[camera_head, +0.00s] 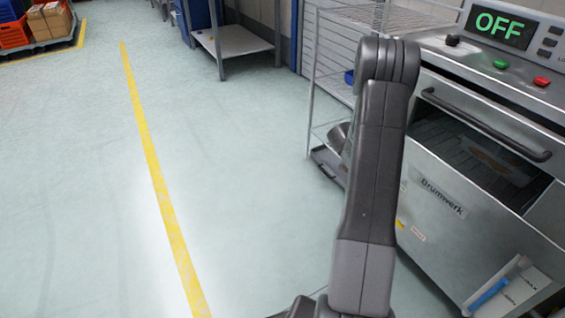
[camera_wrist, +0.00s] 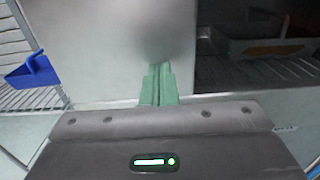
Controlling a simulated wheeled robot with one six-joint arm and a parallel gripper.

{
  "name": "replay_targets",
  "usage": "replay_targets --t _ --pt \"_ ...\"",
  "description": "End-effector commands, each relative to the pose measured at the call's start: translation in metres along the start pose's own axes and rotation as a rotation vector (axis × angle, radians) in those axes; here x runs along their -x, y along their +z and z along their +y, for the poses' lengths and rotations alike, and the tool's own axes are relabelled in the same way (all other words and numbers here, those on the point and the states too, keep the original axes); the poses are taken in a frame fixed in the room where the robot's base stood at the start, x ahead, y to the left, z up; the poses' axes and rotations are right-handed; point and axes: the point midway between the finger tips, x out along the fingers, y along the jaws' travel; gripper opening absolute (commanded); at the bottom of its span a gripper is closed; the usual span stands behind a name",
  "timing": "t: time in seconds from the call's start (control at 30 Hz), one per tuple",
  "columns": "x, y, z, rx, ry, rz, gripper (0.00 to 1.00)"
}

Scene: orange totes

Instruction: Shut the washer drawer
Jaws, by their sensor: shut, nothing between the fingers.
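The grey metal washer (camera_head: 490,85) stands at the right in the head view, its display reading OFF. Below its control panel is a dark bar handle (camera_head: 485,125) over a dark opening. The front panel labelled Drumwerk (camera_head: 440,205) sits below that opening, which shows the inside. My arm covers the washer's left edge, and my gripper is hidden in the head view. In the wrist view my gripper (camera_wrist: 158,82) has its green fingers together and empty, in front of a pale grey panel (camera_wrist: 110,50). I cannot tell whether they touch it. A dark open interior (camera_wrist: 235,70) lies to the right.
A wire shelf (camera_head: 335,50) stands left of the washer; a blue bin (camera_wrist: 32,72) shows on it in the wrist view. The floor around the yellow line (camera_head: 150,160) is clear.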

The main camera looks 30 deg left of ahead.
Motion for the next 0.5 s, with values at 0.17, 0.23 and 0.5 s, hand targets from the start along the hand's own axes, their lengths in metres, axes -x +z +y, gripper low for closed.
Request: replay_targets --t 0.17,0.23,0.5 --pt "-0.026 -0.001 -0.001 -0.001 -0.002 0.001 0.00" --pt "-0.033 0.000 -0.001 -0.001 -0.002 -0.001 0.00" --pt "-0.043 0.001 0.001 -0.001 0.000 0.000 0.00"
